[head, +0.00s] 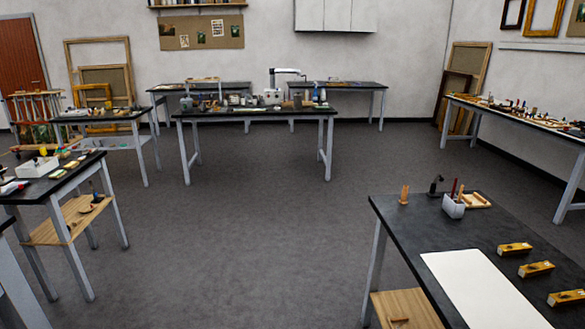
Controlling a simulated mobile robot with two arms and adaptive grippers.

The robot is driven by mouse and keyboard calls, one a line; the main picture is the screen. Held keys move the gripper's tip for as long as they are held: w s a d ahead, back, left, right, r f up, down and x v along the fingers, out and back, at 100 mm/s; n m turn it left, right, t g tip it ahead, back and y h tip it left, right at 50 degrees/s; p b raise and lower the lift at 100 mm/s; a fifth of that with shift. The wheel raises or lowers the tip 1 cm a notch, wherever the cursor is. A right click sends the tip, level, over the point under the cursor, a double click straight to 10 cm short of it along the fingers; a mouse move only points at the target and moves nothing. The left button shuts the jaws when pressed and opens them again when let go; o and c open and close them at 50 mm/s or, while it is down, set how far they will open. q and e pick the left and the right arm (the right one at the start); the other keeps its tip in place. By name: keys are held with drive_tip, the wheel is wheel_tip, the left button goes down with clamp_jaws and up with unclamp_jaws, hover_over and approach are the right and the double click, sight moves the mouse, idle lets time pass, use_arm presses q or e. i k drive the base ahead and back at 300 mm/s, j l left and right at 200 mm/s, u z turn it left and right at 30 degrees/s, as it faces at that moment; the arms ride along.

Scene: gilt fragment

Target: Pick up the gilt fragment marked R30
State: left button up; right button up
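Three gold-coloured pieces lie in a slanting row on the dark table at the lower right: a far one (515,249), a middle one (536,268) and a near one (567,297) by the right edge. They look like gilt fragments, each with a dark spot on top. No marking can be read, so I cannot tell which is R30, or whether it is among them. Neither of my grippers is in view.
The lower-right table (420,225) also holds a white sheet (482,290), a cup of tools (453,206) and a small wooden tray (476,201). Other worktables stand at left (40,190), back (255,114) and right (500,108). The grey floor (250,230) between is clear.

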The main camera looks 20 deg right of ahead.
sight(503, 250)
drive_tip(key=i+l+z, duration=0.1)
drive_tip(key=i+z, duration=0.2)
drive_tip(key=i, duration=0.8)
drive_tip(key=i+j+z, duration=0.1)
drive_tip(key=i+z, duration=0.15)
drive_tip(key=i, duration=0.8)
drive_tip(key=i+z, duration=0.2)
drive_tip(key=z, duration=0.25)
drive_tip(key=i+z, duration=0.15)
drive_tip(key=z, duration=0.35)
drive_tip(key=i+j+z, duration=0.15)
drive_tip(key=z, duration=0.3)
drive_tip(key=i+j+z, duration=0.1)
drive_tip(key=j+z, duration=0.15)
drive_tip(key=z, duration=0.25)
